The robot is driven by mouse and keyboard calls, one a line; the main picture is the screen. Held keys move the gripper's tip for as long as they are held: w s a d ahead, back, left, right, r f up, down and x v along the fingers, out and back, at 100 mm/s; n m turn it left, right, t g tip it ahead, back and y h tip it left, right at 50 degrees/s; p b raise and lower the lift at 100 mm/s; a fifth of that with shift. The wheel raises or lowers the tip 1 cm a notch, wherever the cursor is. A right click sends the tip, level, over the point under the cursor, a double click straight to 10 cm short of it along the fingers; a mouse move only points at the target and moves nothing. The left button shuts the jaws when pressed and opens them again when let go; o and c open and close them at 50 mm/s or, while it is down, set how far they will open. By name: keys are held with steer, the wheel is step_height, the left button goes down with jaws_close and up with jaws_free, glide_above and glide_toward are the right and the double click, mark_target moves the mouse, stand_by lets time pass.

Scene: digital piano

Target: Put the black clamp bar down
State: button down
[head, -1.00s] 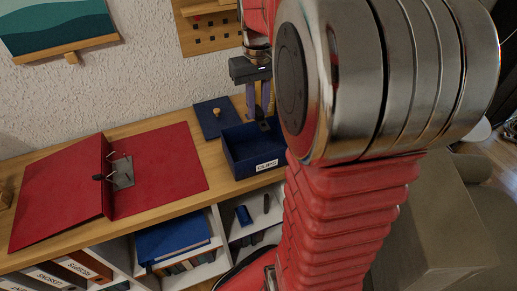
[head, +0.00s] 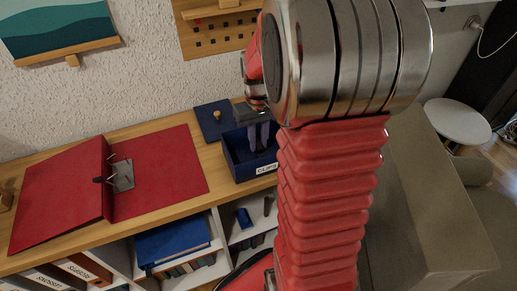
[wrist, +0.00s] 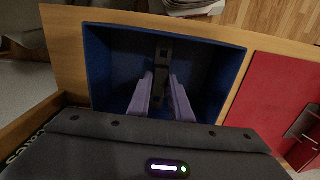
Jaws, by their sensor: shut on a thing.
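The black clamp bar (wrist: 162,65) is between my gripper's purple fingers in the wrist view, over the inside of the blue box. My gripper (head: 259,140) is shut on the bar and points down into the box in the head view; it also shows in the wrist view (wrist: 161,95). The blue box (head: 258,171) has a "CLIPS" label and an open top. Whether the bar touches the box floor cannot be told. In the head view the bar is hard to make out in the dark box.
A red binder (head: 158,175) lies open on the wooden shelf top, left of the box. A blue lid (head: 213,120) with a knob lies behind the box. Below, shelves hold a blue binder (head: 175,238) and small items. My arm hides the area right of the box.

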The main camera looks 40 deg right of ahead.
mark_target(258, 144)
steer(key=shift+f, duration=1.95)
steer(key=c, duration=1.6)
jaws_free()
step_height(258, 144, up, 12)
steer(key=shift+r, duration=0.1)
